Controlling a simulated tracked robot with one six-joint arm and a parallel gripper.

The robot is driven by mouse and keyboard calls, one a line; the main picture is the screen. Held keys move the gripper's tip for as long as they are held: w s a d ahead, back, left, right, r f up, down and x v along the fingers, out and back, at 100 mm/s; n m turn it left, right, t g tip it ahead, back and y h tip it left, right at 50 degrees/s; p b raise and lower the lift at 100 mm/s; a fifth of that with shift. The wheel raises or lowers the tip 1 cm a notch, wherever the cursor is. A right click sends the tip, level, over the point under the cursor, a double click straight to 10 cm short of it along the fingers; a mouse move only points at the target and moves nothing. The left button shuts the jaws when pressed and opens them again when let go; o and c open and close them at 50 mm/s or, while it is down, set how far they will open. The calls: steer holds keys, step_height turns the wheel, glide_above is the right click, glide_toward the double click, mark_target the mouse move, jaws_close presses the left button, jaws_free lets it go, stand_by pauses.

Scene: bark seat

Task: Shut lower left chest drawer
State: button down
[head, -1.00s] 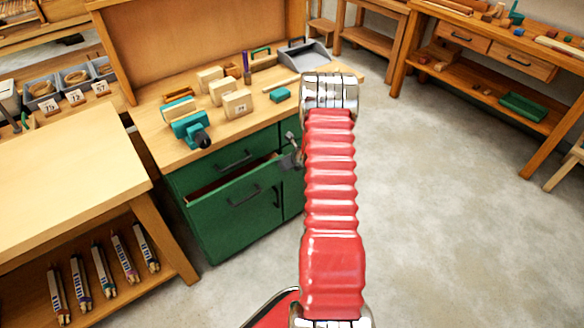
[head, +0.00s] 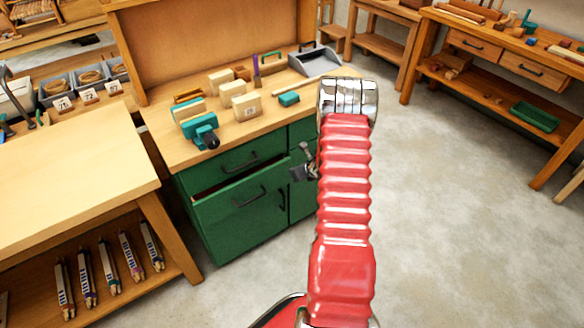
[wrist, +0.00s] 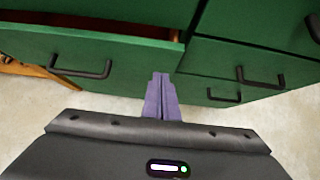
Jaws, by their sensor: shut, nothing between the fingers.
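The green lower left drawer (head: 238,215) of the chest stands slightly open in the head view, with a narrow dark gap along its top edge. Its dark handle (head: 248,197) is on its front. In the wrist view the drawer front (wrist: 125,58) fills the upper left, with its open top showing above it and its handle (wrist: 80,70) at left. My gripper (wrist: 161,78) has purple fingers, shut and empty, overlapping the drawer front near its right end. I cannot tell whether they touch it. In the head view my gripper (head: 304,172) is partly hidden by my red arm.
A shut upper drawer (head: 225,167) is above, and other green fronts (wrist: 245,65) lie to the right. The bench top (head: 170,150) holds blocks and a teal vise (head: 200,130). A wooden table (head: 70,160) stands at left. The floor at right is clear.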

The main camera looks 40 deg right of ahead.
steer(key=v, duration=0.9)
steer(key=shift+r, duration=0.45)
steer(key=shift+s+a, duration=0.1)
steer(key=w+a+r+n+y, duration=0.1)
steer(key=w+a+r+n, duration=0.25)
steer(key=a+r, duration=0.3)
steer(key=w+a+r+n+y, duration=0.2)
steer(key=a+r+n, duration=0.3)
steer(key=a+r, duration=0.15)
steer(key=s+a+r+n+g+y, duration=0.1)
steer(key=s+a+r+n, duration=0.1)
steer(key=a+r+n, duration=0.45)
steer(key=s+a+r+n+y, duration=0.1)
steer(key=a+r+n, duration=0.25)
steer(key=a, duration=0.65)
steer(key=s+a+r+n+g, duration=0.2)
steer(key=s+a+r+n, duration=0.4)
steer(key=s+a+n, duration=0.35)
steer(key=s+a+r+n+h, duration=0.2)
steer(key=s+r+n+h, duration=0.2)
steer(key=s+n, duration=0.5)
steer(key=s, duration=0.4)
steer(key=shift+a, duration=0.25)
